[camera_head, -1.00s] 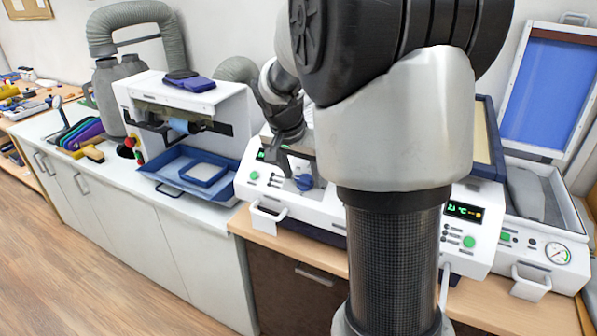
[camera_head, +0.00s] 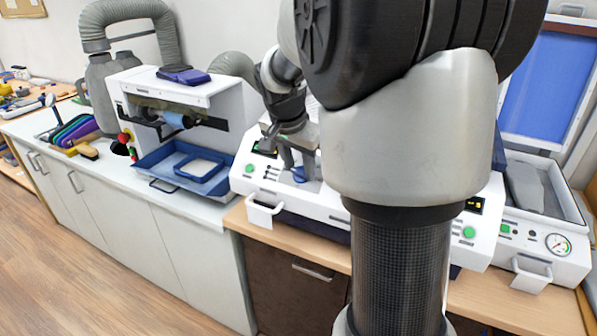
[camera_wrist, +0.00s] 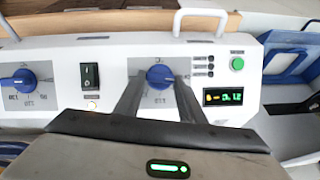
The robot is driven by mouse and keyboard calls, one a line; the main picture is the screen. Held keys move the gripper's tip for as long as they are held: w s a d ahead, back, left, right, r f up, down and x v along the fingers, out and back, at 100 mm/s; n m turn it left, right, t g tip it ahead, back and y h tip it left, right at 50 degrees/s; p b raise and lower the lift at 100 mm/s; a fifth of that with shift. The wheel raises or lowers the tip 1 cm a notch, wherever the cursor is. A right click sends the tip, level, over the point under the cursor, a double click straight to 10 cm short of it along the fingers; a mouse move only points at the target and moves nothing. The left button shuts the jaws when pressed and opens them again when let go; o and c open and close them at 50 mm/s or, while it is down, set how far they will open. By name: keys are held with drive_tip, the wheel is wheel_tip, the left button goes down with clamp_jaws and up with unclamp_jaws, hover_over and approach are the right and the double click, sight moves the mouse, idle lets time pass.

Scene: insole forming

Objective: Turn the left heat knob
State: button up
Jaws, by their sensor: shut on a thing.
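The left heat knob (camera_head: 299,175) is a round blue knob on the sloped front panel of the white heating machine (camera_head: 330,208). The wrist view sees this panel upside down, with the same knob (camera_wrist: 159,73) near the top middle. My gripper (camera_wrist: 158,80) is shut on it, one dark finger at each side. In the head view my gripper (camera_head: 298,170) reaches down to the knob and partly hides it. A second blue knob (camera_wrist: 25,79) is at the left of the wrist view. My arm hides that part of the panel in the head view.
A black rocker switch (camera_wrist: 90,76) sits between the knobs. A green button (camera_wrist: 237,63) and a lit display (camera_wrist: 223,97) lie close to the held knob. A white handle (camera_head: 264,213) juts from the machine's front. A blue tray (camera_head: 190,166) stands left.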

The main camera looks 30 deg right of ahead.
drive_tip(key=m+b, duration=0.1)
drive_tip(key=b, duration=0.1)
drive_tip(key=m+t+b, duration=0.1)
drive_tip(key=b, duration=0.1)
drive_tip(key=m+b, duration=0.2)
drive_tip(key=shift+s+d+f, duration=0.1)
drive_tip(key=shift+s+f, duration=0.1)
drive_tip(key=shift+f, duration=0.05)
drive_tip(key=shift+s+r+m+t+y+b, duration=0.15)
drive_tip(key=shift+m+t+y+b, duration=0.15)
drive_tip(key=shift+m+t+b, duration=0.55)
drive_tip(key=shift+m+g+b, duration=0.25)
drive_tip(key=shift+m+b, duration=0.05)
drive_tip(key=shift+m, duration=0.05)
drive_tip(key=o, duration=1)
drive_tip(key=shift+o, duration=0.2)
drive_tip(key=p+v, duration=0.2)
drive_tip(key=v, duration=1.5)
drive_tip(key=shift+r, duration=0.25)
drive_tip(key=shift+s, duration=0.15)
